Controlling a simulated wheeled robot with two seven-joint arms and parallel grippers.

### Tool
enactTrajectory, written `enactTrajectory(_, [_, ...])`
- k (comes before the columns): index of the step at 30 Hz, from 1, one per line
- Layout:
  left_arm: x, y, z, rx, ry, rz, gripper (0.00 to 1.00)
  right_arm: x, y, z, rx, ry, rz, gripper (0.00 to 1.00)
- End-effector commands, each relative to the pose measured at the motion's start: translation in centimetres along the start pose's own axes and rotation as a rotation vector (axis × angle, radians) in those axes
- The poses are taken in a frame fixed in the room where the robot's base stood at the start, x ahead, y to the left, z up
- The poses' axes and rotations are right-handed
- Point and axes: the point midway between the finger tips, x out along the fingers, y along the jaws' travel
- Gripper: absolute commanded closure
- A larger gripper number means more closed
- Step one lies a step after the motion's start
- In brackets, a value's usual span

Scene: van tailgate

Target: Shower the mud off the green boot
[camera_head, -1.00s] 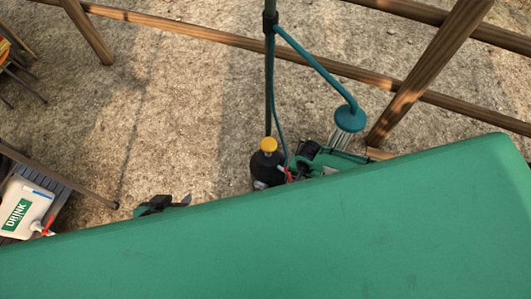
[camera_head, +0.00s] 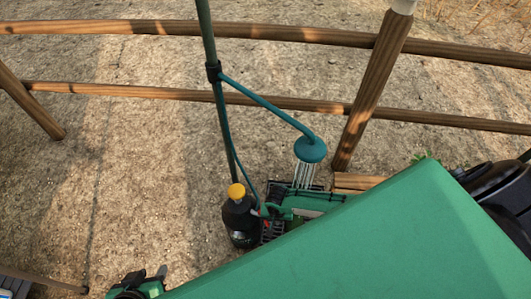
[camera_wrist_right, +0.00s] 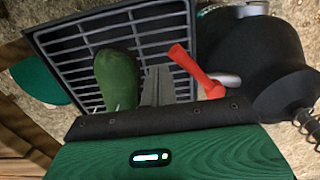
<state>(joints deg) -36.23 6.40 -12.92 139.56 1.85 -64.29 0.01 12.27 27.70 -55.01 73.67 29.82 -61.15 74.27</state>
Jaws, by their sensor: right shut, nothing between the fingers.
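The green boot (camera_wrist_right: 118,80) is on the dark grate tray (camera_wrist_right: 60,42) in the right wrist view, just left of my right gripper's fingers. I cannot make out mud on it, and my arm and body hide it in the head view. My right gripper (camera_wrist_right: 158,84) is shut and empty above the grate, beside the red lever (camera_wrist_right: 195,70). The teal shower head (camera_head: 311,149) hangs from an angled arm on the green pole (camera_head: 216,95), with water streaks falling below it. My left gripper (camera_head: 160,274) is partly visible at the lower left; its opening is unclear.
A black tank (camera_head: 237,222) with a yellow cap stands at the foot of the pole; the tank also shows in the right wrist view (camera_wrist_right: 265,65). A wooden rail fence (camera_head: 150,92) runs behind. Gravel ground to the left is open.

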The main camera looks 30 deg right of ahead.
Motion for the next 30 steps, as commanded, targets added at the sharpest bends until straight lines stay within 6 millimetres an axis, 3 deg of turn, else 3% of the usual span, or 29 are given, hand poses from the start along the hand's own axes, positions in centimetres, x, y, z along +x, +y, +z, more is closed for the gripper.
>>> enactTrajectory(14, [0.0, 0.0, 0.0, 0.0, 0.0, 0.0, 0.62, 0.0, -0.1, 0.0, 0.0, 0.0, 0.0, 1.0])
enactTrajectory(30, [-0.3, 0.0, -0.2, 0.0, 0.0, 0.0, 0.62, 0.0, -4.5, 1.4, 0.0, -0.001, -0.001, 1.0])
